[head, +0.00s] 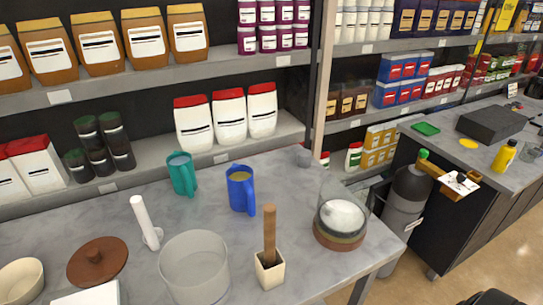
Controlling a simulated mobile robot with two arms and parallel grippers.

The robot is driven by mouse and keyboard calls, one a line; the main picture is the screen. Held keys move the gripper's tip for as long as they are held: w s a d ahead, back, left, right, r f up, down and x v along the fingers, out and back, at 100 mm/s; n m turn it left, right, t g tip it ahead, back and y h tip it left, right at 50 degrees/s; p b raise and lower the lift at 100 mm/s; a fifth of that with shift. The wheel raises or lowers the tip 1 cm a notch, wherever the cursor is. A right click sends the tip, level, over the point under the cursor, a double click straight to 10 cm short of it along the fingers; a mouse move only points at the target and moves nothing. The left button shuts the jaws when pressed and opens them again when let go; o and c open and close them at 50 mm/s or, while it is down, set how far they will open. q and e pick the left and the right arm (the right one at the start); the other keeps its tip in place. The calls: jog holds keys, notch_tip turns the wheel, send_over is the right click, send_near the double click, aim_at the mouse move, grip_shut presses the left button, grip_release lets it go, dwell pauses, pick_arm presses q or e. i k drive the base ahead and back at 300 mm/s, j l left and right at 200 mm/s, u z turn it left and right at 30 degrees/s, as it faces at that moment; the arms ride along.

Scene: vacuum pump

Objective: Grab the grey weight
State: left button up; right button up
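Neither of my grippers is in the head view.
A teal mug (182,174), white upright pump-like piece (145,222), clear cylinder (194,268), brown lid (97,262) and wooden-handled block (270,268) crowd the table. Stocked shelves (230,155) rise behind. A grey gas cylinder (404,200) stands beyond the table's right edge.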

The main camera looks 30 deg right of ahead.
aim_at(304, 155)
jog(key=l+u, duration=0.2)
jog(key=l, duration=0.25)
jog(key=k+l+u, duration=0.2)
jog(key=l, duration=0.2)
jog(key=l+u, duration=0.25)
jog(key=l, duration=0.2)
jog(key=k+l+u, duration=0.2)
jog(key=l, duration=0.2)
jog(key=i, duration=0.1)
